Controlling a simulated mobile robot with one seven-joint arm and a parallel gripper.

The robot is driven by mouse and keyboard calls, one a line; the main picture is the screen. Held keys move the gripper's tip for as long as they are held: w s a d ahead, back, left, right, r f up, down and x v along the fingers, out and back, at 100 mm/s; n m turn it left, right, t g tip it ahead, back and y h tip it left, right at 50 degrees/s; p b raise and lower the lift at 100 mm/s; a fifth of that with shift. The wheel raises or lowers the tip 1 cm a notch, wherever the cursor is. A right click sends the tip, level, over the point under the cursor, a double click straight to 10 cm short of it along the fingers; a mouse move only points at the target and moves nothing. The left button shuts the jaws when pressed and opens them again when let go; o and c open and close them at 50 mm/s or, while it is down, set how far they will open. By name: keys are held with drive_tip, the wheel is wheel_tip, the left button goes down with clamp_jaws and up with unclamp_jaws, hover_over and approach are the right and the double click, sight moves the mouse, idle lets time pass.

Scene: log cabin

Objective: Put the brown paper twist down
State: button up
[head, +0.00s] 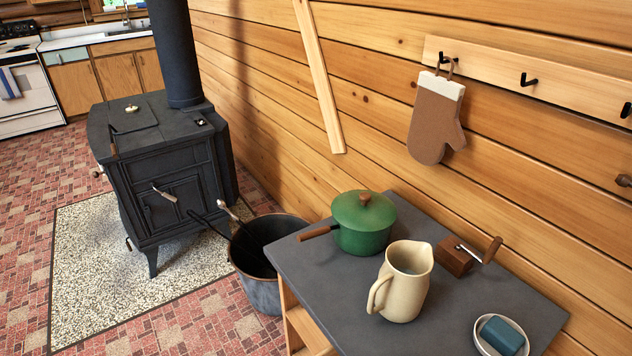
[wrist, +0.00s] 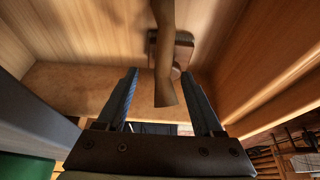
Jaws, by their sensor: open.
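In the wrist view, my gripper (wrist: 159,75) is open. A long, narrow brown piece (wrist: 164,88), which looks like the brown paper twist, shows between the two fingers. Gaps show between it and each finger, so the jaws are not closed on it. Its upper end runs past the fingertips, beside a darker brown block (wrist: 184,48); I cannot tell whether they touch or what bears the twist. Neither my gripper nor the twist can be made out in the head view.
In the head view, a grey-topped table (head: 330,290) bears a green pot (head: 362,228), a cream jug (head: 403,285), a wooden block with a crank (head: 455,260) and a soap dish (head: 479,340). A metal bucket (head: 262,290) and black stove (head: 165,165) stand left. Pale wooden boards surround my gripper.

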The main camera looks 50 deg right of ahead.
drive_tip(key=shift+s+r+p, duration=0.15)
drive_tip(key=shift+r+p, duration=0.2)
drive_tip(key=shift+r, duration=0.3)
drive_tip(key=p+v, duration=0.2)
drive_tip(key=v, duration=0.9)
drive_tip(key=shift+s, duration=0.1)
